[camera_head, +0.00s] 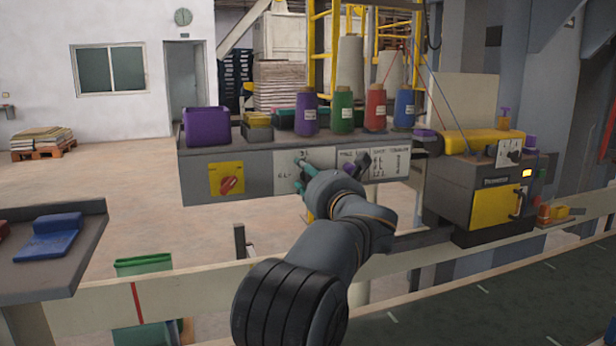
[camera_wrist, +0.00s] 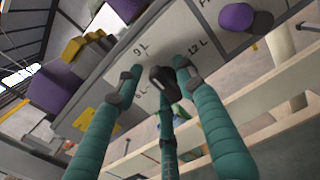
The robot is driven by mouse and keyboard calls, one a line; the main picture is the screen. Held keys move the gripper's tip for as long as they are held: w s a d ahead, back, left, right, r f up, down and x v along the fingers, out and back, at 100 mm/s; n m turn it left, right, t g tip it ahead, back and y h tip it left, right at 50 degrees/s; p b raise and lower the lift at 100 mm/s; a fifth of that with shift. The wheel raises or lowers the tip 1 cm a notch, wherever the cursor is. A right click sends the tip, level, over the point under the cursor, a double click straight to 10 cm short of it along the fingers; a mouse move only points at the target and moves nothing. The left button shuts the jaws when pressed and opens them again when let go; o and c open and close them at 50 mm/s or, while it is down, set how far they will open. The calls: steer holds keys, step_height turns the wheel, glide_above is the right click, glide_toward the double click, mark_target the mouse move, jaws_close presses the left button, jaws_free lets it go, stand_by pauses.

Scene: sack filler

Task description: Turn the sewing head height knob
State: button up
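A black pointer knob (camera_wrist: 163,78) sits on a pale dial plate with "9 L" and "12 L" marks in the wrist view. It appears to be the sewing head height knob, though no name on it is readable. My gripper (camera_wrist: 158,82) has its teal fingers spread around the knob, with gaps at the left and right; whether any finger touches it I cannot tell. In the head view my gripper (camera_head: 306,177) is at the marked white panel (camera_head: 286,160), and my arm and fingers hide most of the knob.
A red rotary switch (camera_head: 229,184) on a yellow plate is left of the dial. A purple-topped knob (camera_wrist: 236,17) is to its right. A purple bin (camera_head: 208,126) and several thread cones stand on the shelf above. A pale rail (camera_head: 190,293) runs below.

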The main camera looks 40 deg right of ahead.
steer(key=shift+c, duration=1.1)
steer(key=c, duration=0.6)
